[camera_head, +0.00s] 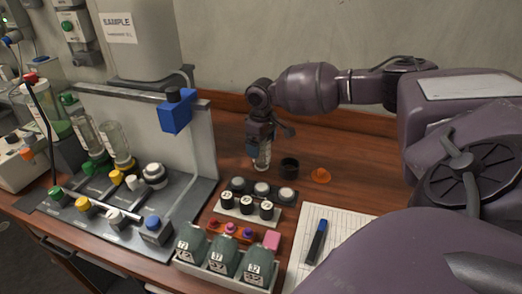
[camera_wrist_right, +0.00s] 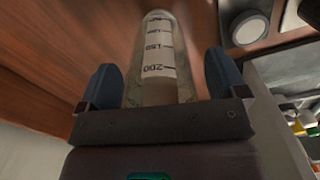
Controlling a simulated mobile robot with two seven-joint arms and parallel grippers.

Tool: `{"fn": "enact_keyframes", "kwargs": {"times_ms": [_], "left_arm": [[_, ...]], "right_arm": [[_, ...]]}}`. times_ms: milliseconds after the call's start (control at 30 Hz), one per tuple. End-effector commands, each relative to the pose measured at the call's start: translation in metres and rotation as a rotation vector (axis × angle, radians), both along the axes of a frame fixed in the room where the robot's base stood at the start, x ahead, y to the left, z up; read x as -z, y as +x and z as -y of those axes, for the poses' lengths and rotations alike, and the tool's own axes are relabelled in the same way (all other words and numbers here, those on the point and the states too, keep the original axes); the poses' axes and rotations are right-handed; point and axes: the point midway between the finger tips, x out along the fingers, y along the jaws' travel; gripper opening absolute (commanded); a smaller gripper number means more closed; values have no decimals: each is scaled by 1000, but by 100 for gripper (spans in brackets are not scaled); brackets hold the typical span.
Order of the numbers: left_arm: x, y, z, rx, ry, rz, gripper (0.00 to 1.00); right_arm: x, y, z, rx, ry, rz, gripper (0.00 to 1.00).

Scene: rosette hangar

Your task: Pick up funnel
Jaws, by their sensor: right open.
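A small orange piece (camera_head: 321,175), shaped like a low cone and likely the funnel, lies on the wooden bench to the right of a black cup. My right gripper (camera_head: 262,153) points down at the bench, left of the orange piece and apart from it. In the right wrist view, its blue fingers (camera_wrist_right: 163,75) are open on both sides of a clear graduated vessel (camera_wrist_right: 160,50). The vessel also shows below the gripper in the head view (camera_head: 263,160). Whether the fingers touch it is hard to tell. The orange piece is not visible in the wrist view. My left gripper is not in view.
The black cup (camera_head: 289,168) stands between the gripper and the orange piece. Nearer are racks of dark vials (camera_head: 247,205) and grey-green bottles (camera_head: 225,258), then a notepad (camera_head: 335,226) with a blue marker (camera_head: 316,242). A grey apparatus (camera_head: 203,150) stands left. Bench right of the orange piece is clear.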

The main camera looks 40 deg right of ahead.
Motion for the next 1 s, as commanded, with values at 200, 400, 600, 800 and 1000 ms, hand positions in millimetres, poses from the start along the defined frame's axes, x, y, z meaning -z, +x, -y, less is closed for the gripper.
{"fn": "enact_keyframes", "kwargs": {"times_ms": [200,400,600,800,1000], "left_arm": [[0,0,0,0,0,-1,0],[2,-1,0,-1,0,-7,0],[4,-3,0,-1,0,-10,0],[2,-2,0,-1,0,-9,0],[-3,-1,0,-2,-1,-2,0]], "right_arm": [[-1,0,0,0,-1,1,80],[-1,0,0,0,0,1,49],[-2,0,0,0,0,2,37],[-7,0,0,0,0,3,37],[-37,1,0,0,0,7,37]]}}
